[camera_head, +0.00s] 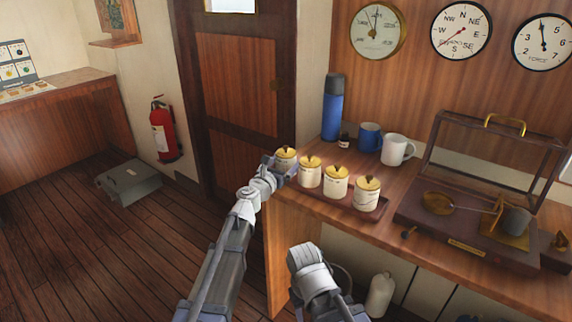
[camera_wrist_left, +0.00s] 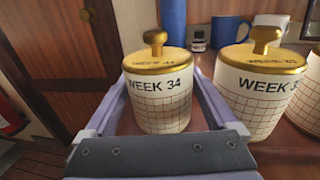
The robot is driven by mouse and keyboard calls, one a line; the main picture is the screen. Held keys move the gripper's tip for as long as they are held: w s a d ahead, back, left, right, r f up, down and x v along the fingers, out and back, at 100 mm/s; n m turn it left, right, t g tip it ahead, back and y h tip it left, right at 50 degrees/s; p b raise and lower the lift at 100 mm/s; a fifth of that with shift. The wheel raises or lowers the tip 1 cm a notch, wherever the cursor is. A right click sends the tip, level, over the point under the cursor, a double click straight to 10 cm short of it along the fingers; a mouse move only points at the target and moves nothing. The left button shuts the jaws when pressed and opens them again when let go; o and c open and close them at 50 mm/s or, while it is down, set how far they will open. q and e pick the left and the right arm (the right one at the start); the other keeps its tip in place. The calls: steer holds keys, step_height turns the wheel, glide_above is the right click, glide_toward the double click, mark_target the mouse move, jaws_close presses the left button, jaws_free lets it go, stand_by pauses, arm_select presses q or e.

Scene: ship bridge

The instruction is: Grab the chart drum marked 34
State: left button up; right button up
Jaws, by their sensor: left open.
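The chart drum marked WEEK 34 (camera_wrist_left: 160,105) is cream with a grid and a gold knobbed lid. In the head view it is the leftmost drum (camera_head: 286,155) of the row, its lower part hidden by my gripper. My left gripper (camera_head: 281,166) is at the drum, low on its side. In the left wrist view the open left gripper (camera_wrist_left: 160,74) has one finger on each side of the drum. The drum stands upright between them. I cannot tell whether either finger touches it.
A neighbouring WEEK drum (camera_wrist_left: 262,90) stands close to the right finger. More drums follow along the wooden tray (camera_head: 364,214). A blue flask (camera_head: 333,108), a blue mug (camera_head: 370,137) and a white mug (camera_head: 396,150) stand behind. A glass-framed instrument (camera_head: 470,240) is at right.

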mark_target(286, 146)
arm_select(q)
steer(key=c, duration=1.2)
steer(key=shift+r, duration=0.15)
step_height(286, 146, up, 10)
steer(key=p, duration=1)
